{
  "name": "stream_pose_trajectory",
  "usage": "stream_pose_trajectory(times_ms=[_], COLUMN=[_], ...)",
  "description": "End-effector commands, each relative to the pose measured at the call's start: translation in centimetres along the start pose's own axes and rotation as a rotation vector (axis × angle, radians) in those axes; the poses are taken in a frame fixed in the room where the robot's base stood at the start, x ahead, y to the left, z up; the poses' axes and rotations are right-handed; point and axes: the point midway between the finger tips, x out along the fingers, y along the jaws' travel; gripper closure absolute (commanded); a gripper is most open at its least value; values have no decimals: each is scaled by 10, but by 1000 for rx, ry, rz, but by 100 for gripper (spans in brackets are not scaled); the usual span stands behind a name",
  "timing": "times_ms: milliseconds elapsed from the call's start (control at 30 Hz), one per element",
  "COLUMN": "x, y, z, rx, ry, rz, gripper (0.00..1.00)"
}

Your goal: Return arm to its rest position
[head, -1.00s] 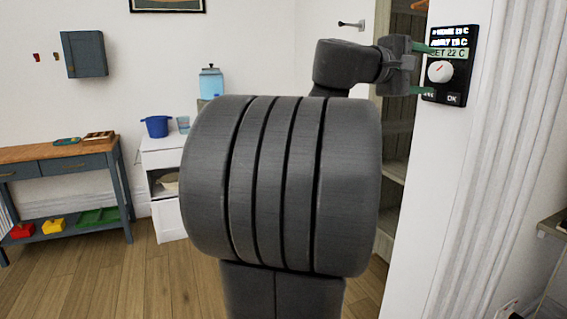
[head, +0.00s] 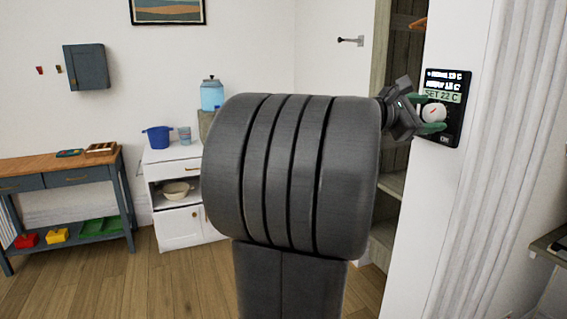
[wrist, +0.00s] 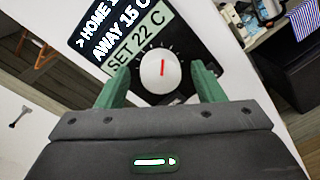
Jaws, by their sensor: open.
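My gripper (head: 431,113) is open at the black thermostat panel (head: 455,125) on the white wall at the right of the head view. Its two green fingers stand on either side of the round white dial (head: 433,112), with the jaws tilted. In the wrist view the dial (wrist: 160,70) shows between the fingertips with a gap on each side, and nothing is held. Its red mark points nearly straight up there. The screen (wrist: 138,40) reads HOME, AWAY 15 C and SET 22 C. My arm hides part of the scene in the head view.
An open wardrobe (head: 391,150) stands just left of the panel's wall. A white cabinet (head: 182,232) with a blue pot (head: 158,137) and a wood-topped console table (head: 60,166) are at the left. Wooden floor (head: 190,285) is free in front of them.

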Motion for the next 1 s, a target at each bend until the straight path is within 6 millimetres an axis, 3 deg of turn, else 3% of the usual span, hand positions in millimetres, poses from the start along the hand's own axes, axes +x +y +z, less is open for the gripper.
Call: stream_pose_trajectory(times_ms=[600,1000], x=[0,0], y=[3,0], z=[2,-1], rx=[-437,-513], ry=[-25,-31], rz=[3,5], gripper=[38,38])
